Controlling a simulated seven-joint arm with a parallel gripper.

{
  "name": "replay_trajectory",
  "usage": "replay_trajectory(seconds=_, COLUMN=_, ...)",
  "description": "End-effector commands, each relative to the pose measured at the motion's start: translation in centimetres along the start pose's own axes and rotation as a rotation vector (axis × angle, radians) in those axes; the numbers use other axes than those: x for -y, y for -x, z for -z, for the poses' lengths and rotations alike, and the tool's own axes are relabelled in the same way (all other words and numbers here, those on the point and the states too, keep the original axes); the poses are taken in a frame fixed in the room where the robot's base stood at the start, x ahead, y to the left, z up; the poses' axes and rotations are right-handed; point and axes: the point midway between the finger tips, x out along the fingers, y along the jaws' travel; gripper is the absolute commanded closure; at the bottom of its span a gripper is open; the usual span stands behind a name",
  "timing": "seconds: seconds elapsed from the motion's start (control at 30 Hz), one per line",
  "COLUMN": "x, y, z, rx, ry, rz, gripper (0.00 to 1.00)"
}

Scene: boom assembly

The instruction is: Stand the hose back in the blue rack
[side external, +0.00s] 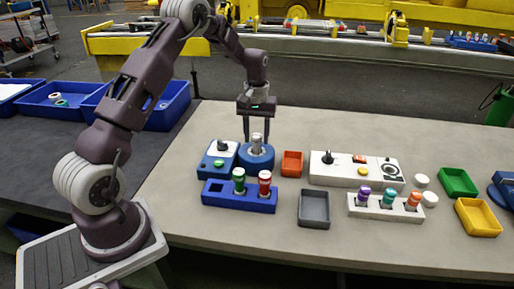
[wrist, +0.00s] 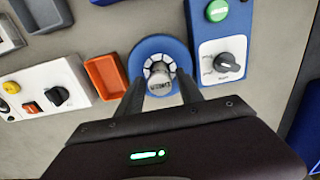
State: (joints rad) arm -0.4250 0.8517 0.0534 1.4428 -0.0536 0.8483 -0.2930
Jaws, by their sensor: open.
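A grey cylindrical piece (side external: 257,139), which looks like the hose, stands upright in a round blue base (side external: 257,160). The wrist view shows the piece (wrist: 160,84) in the white-segmented centre of the blue ring (wrist: 143,46). My gripper (side external: 257,143) is open above the base, its fingers on either side of the piece; I cannot tell if they touch it. The blue rack (side external: 238,203) lies in front of the base. It holds a green-topped piece (side external: 238,178) and a red-topped piece (side external: 265,181); its left slot looks empty.
A blue-and-white knob box (side external: 217,160) stands just left of the base, an orange tray (side external: 292,163) just right. A grey tray (side external: 314,208) is right of the rack. A white control panel (side external: 355,170) and a white rack with several coloured pieces (side external: 385,208) lie further right.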

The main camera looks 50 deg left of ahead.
Motion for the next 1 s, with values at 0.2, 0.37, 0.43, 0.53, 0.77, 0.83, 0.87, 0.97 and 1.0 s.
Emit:
replay_trajectory(seconds=0.2, x=0.0, y=0.0, z=0.0, rx=0.0, ry=0.0, rz=0.0, gripper=0.6)
replay_trajectory(seconds=0.37, x=0.0, y=0.1, z=0.0, rx=0.0, ry=0.0, rz=0.0, gripper=0.92)
replay_trajectory(seconds=0.43, x=0.0, y=0.1, z=0.0, rx=0.0, ry=0.0, rz=0.0, gripper=1.0)
replay_trajectory(seconds=0.53, x=0.0, y=0.2, z=0.0, rx=-0.001, ry=0.0, rz=-0.001, gripper=1.0)
replay_trajectory(seconds=0.77, x=-0.1, y=2.5, z=0.1, rx=-0.003, ry=-0.001, rz=-0.002, gripper=1.0)
replay_trajectory(seconds=0.83, x=-0.1, y=3.3, z=0.1, rx=-0.003, ry=-0.001, rz=-0.001, gripper=1.0)
replay_trajectory(seconds=0.87, x=-0.1, y=3.6, z=0.1, rx=-0.004, ry=-0.001, rz=-0.001, gripper=1.0)
replay_trajectory(seconds=0.97, x=-0.1, y=4.6, z=0.0, rx=-0.003, ry=-0.001, rz=-0.001, gripper=1.0)
replay_trajectory(seconds=1.0, x=-0.1, y=5.0, z=0.1, rx=-0.003, ry=-0.001, rz=-0.001, gripper=1.0)
